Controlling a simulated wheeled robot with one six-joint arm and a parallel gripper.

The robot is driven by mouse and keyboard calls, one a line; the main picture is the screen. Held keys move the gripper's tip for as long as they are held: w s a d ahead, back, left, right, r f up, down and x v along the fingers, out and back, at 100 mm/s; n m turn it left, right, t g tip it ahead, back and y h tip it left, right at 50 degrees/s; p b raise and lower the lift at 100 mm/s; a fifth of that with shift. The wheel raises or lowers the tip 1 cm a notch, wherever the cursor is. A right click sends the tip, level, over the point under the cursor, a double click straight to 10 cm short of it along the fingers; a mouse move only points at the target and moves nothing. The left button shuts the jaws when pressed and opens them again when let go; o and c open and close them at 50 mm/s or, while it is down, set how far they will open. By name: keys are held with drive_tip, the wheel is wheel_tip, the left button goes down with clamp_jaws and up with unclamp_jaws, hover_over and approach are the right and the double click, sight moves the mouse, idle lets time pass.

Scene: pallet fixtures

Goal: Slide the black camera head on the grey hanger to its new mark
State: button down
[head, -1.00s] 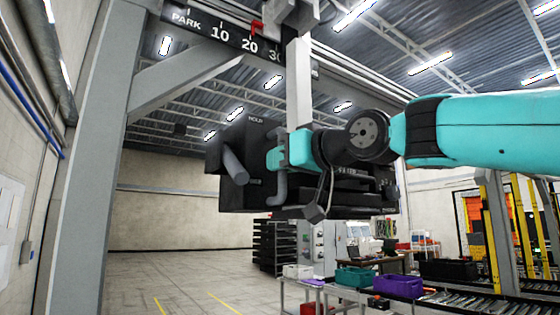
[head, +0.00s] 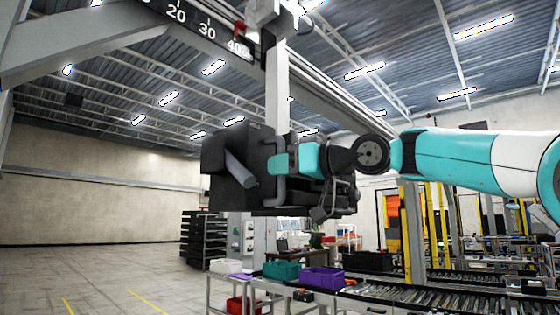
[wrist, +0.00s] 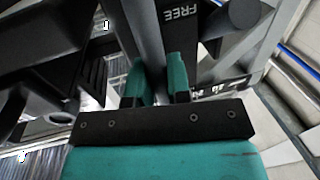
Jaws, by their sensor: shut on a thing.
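The black camera head (head: 258,150) hangs under the overhead rail on the pale grey hanger (head: 277,90), with a grey cylinder sticking out at its left. My gripper (head: 283,162) is at the head's near side, its teal fingers shut on a grey bar-like handle (wrist: 150,45) in the wrist view. Upside-down "FREE" lettering (wrist: 181,12) shows beside the handle. The black scale board (head: 200,28) shows 20, 30 and 40. The red pointer (head: 240,26) on the hanger's carriage stands close to the 40 mark; exact alignment cannot be told.
A grey brace and beam (head: 85,45) hold the rail at upper left. Below stand a roller conveyor (head: 450,300), a purple bin (head: 322,278) and a green bin (head: 281,270). The floor at left is open. The rail continues to the right past the carriage.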

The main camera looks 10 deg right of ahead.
drive_tip(key=shift+w+d+r, duration=0.1)
drive_tip(key=shift+r, duration=0.05)
drive_tip(key=c, duration=1.1)
unclamp_jaws()
drive_tip(key=b+v, duration=0.6)
drive_tip(key=v, duration=1.1)
